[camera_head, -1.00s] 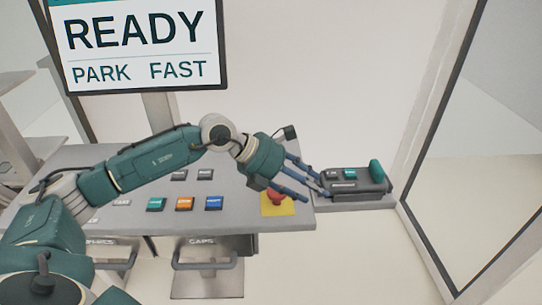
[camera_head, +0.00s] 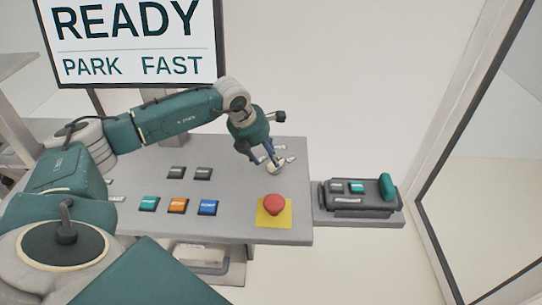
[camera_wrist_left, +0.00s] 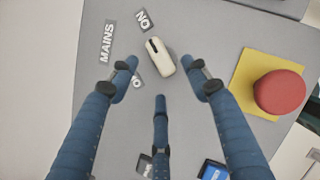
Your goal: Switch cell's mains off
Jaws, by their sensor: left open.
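The mains switch is a cream lever (camera_wrist_left: 159,57) on the grey desk panel. In the left wrist view it lies between a "MAINS" label (camera_wrist_left: 107,40), an "ON" label (camera_wrist_left: 144,20) and a partly covered label (camera_wrist_left: 137,82). Its upper end is near "ON"; I cannot tell its exact setting. My left gripper (camera_head: 268,163) is over the switch at the panel's back right in the head view. In the wrist view its blue fingers (camera_wrist_left: 165,85) are spread, empty, just short of the lever. Contact is not visible. My right gripper is not in view.
A red mushroom button (camera_head: 274,204) on a yellow plate (camera_head: 260,219) is close to the switch. Teal, orange and blue buttons (camera_head: 208,208) line the panel's front. A dark pendant-like box (camera_head: 358,196) rests on the right shelf. A "READY" screen (camera_head: 135,40) stands behind.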

